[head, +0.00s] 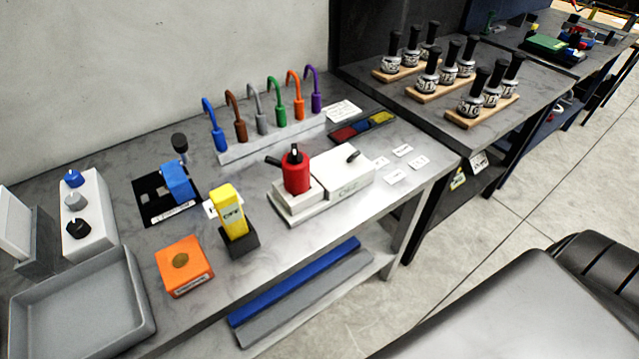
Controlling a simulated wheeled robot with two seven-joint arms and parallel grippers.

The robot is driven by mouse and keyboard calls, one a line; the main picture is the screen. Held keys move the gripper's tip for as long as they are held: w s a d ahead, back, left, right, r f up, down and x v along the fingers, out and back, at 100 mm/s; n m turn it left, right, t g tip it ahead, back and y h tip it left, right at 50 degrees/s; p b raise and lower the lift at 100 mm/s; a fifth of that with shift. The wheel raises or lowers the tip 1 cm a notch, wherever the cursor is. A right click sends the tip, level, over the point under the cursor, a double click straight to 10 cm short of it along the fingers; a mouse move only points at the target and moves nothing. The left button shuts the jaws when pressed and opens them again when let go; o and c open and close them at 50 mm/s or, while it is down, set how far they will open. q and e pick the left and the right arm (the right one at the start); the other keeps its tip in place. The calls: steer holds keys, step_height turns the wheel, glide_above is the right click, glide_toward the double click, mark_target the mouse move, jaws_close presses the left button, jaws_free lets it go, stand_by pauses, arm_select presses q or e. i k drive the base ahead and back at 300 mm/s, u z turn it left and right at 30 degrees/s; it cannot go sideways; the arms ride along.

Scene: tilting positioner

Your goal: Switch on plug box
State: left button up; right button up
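A white box (342,178) stands near the right front of the grey marbled table and may be the plug box; its label is too small to read. It has a short black lever (353,155) on its top right. A red cylinder (296,175) with black handles sits upright on the lower left part of this white unit. A white block (97,205) with blue, grey and black knobs stands at the far left; I cannot tell whether it is the plug box. Neither of my grippers is in view.
A yellow block (231,207) in a black base and an orange box (184,264) stand left of the white box. A grey tray (138,310) is front left. Coloured hooks stand on a rack (240,152) behind. Black-capped bottles stand on the right table (450,130).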

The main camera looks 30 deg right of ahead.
mark_target(351, 157)
steer(key=u, duration=2.35)
steer(key=k, duration=2.65)
steer(key=z, duration=2.75)
